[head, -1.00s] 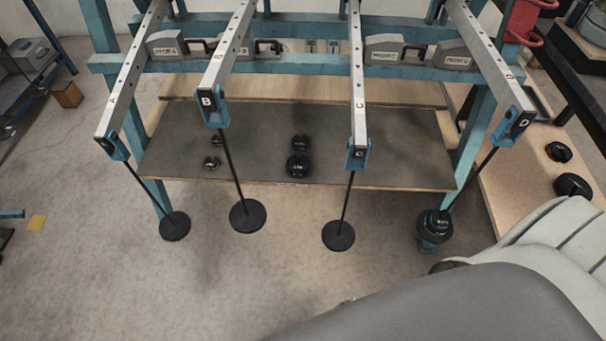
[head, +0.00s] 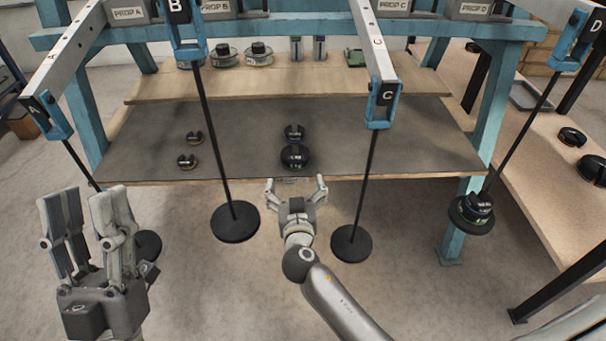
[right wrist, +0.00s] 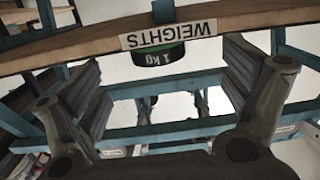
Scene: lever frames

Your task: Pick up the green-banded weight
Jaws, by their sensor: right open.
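A black weight marked 1 KG with a green band (right wrist: 160,54) shows in the right wrist view beside the WEIGHTS label, between my open fingers and beyond them. In the head view, the larger black weight (head: 295,157) near the shelf's front edge lines up with it; its band colour is hard to tell there. My right gripper (head: 296,182) is open and empty, just in front of the shelf edge and apart from the weight. My left gripper (head: 88,200) is raised at the lower left, fingers apart, with nothing seen between them.
The grey shelf (head: 390,140) also holds a smaller weight (head: 294,132) behind and two small weights (head: 191,150) at left. Rods hang from levers: B's (head: 217,140) and C's (head: 366,185) flank my right arm. Hanger D (head: 472,216) carries banded weights. A side table (head: 530,150) stands right.

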